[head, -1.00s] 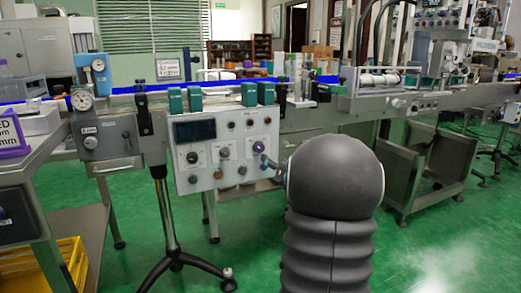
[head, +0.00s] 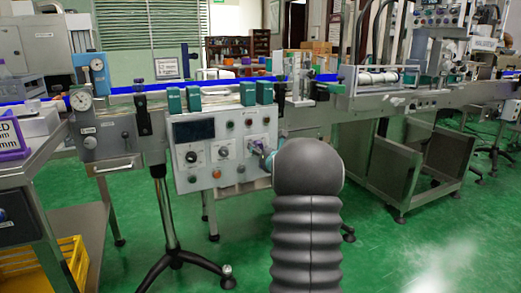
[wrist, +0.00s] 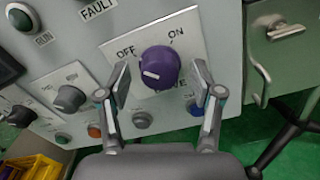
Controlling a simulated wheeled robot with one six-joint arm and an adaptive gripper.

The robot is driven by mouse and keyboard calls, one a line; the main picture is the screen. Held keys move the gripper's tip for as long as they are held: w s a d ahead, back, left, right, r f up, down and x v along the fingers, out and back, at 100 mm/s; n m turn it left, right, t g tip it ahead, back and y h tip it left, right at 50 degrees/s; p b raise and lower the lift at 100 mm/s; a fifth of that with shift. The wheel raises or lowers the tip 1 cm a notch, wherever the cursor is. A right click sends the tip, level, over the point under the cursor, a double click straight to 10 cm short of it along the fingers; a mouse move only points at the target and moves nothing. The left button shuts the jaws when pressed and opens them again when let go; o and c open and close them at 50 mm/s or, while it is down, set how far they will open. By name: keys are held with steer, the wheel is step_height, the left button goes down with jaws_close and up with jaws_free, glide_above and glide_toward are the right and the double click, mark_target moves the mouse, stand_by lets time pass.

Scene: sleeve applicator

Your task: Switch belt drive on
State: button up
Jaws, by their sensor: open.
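A purple rotary knob (wrist: 158,67) sits on a white plate marked OFF at upper left and ON at upper right; the lower label is partly hidden. Its white pointer mark faces left, on the OFF side. My gripper (wrist: 162,82) is open in the wrist view, one finger on each side of the knob, with gaps showing between fingers and knob. In the head view my gripper (head: 264,152) is at the right side of the grey control panel (head: 207,153), mostly hidden by my arm.
A grey knob (wrist: 69,98) is left of the purple knob. A green button (wrist: 22,17) is at upper left, and small coloured buttons sit below. In the head view the conveyor (head: 340,107) runs behind the panel. A steel table (head: 75,205) stands at left.

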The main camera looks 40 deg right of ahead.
steer(key=c, duration=1.1)
steer(key=shift+c, duration=0.2)
steer(key=shift+m+b, duration=0.3)
steer(key=shift+b, duration=0.05)
steer(key=m+b, duration=0.3)
steer(key=m, duration=0.9)
steer(key=shift+r+m, duration=0.1)
steer(key=shift+m, duration=0.2)
steer(key=shift+m+p, duration=0.7)
steer(key=shift+m, duration=1.6)
